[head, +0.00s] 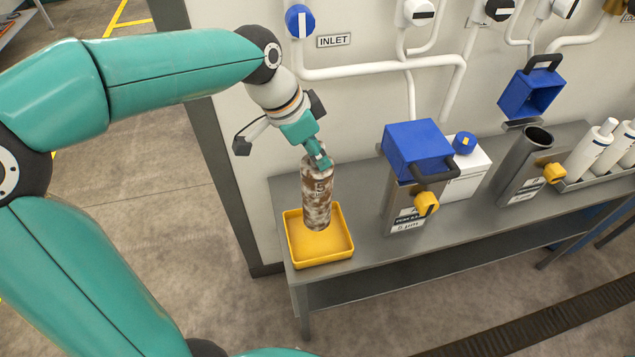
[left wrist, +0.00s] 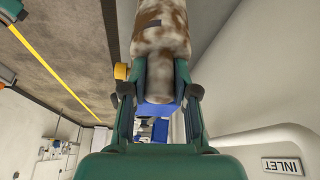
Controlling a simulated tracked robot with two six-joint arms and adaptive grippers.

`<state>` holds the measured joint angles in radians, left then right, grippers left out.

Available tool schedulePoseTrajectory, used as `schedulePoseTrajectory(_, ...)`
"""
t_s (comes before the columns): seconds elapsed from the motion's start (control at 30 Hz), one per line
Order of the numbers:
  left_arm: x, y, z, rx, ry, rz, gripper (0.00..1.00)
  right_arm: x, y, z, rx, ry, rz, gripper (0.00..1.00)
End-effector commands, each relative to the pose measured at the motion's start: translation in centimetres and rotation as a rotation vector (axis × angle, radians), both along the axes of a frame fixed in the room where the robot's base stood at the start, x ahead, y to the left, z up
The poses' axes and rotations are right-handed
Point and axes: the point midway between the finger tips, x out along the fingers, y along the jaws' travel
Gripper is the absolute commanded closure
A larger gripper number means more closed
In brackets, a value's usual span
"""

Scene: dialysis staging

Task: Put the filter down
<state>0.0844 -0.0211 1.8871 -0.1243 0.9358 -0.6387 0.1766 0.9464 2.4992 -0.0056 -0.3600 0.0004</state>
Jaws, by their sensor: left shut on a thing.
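The filter (head: 317,198) is a cylinder stained brown and white, close to upright. My left gripper (head: 318,160) is shut on its upper end. In the head view the filter's lower end overlaps the yellow tray (head: 338,247) at the bench's left end; I cannot tell whether it touches the tray floor. In the left wrist view the stained filter (left wrist: 160,35) sits between the two fingers of my left gripper (left wrist: 160,85). My right gripper is not in view.
The grey bench (head: 372,228) also holds a housing with a blue lid (head: 417,148), a white box (head: 468,172), an open grey housing (head: 520,165) and white cylinders (head: 590,152) in a rack. White pipes (head: 380,70) and an INLET sign (head: 333,40) are on the wall behind.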

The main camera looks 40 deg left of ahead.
Motion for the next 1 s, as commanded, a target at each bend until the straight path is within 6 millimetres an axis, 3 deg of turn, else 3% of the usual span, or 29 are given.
schedulePoseTrajectory(0.1, 0.0, 0.1, -2.3, -0.001, 0.001, 0.004, 1.0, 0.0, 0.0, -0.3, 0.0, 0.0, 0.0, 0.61)
schedulePoseTrajectory(0.37, 0.0, 0.1, -4.3, 0.0, 0.0, 0.003, 1.0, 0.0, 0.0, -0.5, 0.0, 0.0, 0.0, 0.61)
schedulePoseTrajectory(0.6, 0.0, 0.1, -7.5, -0.002, 0.001, 0.005, 1.0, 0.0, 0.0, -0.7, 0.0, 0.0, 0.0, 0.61)
schedulePoseTrajectory(1.0, 0.0, 0.2, -8.1, 0.0, -0.002, 0.005, 1.0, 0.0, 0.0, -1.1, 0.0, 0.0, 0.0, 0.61)
